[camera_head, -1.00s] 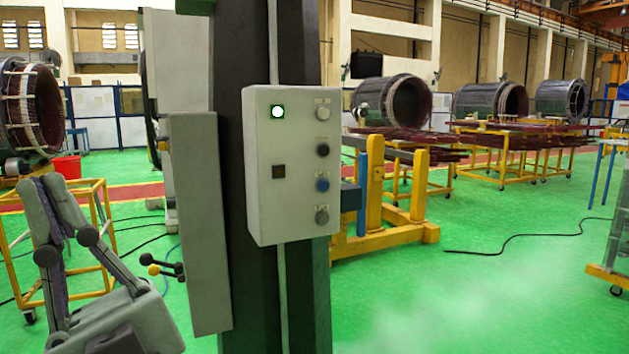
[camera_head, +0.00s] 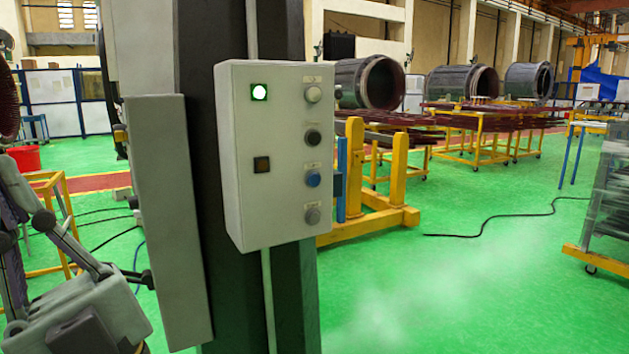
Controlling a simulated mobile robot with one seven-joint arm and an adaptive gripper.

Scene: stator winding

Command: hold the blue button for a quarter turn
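The blue button (camera_head: 313,178) is third from the top in the right-hand column on the front of a pale grey control box (camera_head: 245,205). A whitish button (camera_head: 313,94) and a black button (camera_head: 313,137) are above it, and a grey button (camera_head: 312,215) is below. A lit square lamp (camera_head: 259,91), white with a green edge, is at the upper left of the box. A dark, unlit square (camera_head: 262,164) is below the lamp. Nothing covers the blue button.
The box is fixed to a dark column (camera_head: 200,190) with a tall grey panel (camera_head: 160,215) on its left. A yellow frame (camera_head: 390,190) is behind the box. Green floor (camera_head: 470,285) is open to the right, with a cable (camera_head: 500,225) lying across it.

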